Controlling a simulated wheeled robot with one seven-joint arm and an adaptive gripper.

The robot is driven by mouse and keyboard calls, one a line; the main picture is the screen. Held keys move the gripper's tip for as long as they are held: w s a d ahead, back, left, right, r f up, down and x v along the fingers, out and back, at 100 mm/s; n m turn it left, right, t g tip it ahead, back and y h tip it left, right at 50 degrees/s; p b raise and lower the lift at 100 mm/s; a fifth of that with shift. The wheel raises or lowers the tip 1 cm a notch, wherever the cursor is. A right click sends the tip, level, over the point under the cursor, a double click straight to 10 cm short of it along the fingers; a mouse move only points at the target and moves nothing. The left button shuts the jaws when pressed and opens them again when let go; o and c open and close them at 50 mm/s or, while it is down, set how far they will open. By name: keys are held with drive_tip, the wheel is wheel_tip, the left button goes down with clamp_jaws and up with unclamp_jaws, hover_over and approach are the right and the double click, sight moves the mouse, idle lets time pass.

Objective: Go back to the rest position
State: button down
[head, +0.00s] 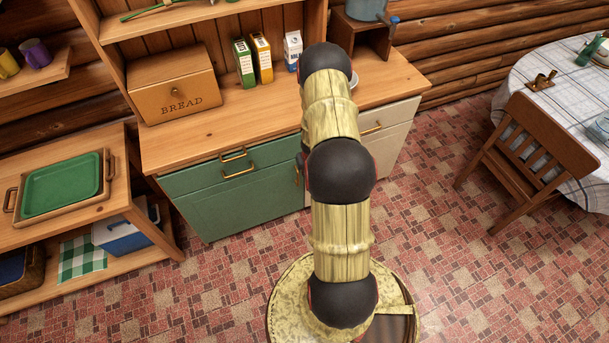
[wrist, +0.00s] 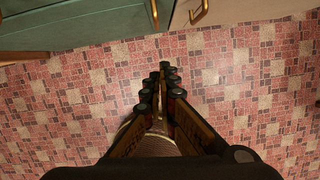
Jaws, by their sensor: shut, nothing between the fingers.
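My gripper (wrist: 161,88) shows in the wrist view with its fingers together and nothing between them. It hangs over the red and tan tiled floor (wrist: 60,105), pointing down, with cabinet fronts at the top of the picture. In the head view my arm rises in front of the counter and hides the gripper.
A wooden counter (head: 200,139) with a green drawer front (head: 204,178) stands ahead. It bears a bread box (head: 173,85) and several cartons. A low shelf with a green tray (head: 62,185) stands left. A wooden chair (head: 527,150) and round table are right. Floor between is clear.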

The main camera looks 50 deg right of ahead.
drive_tip(key=shift+v, duration=1)
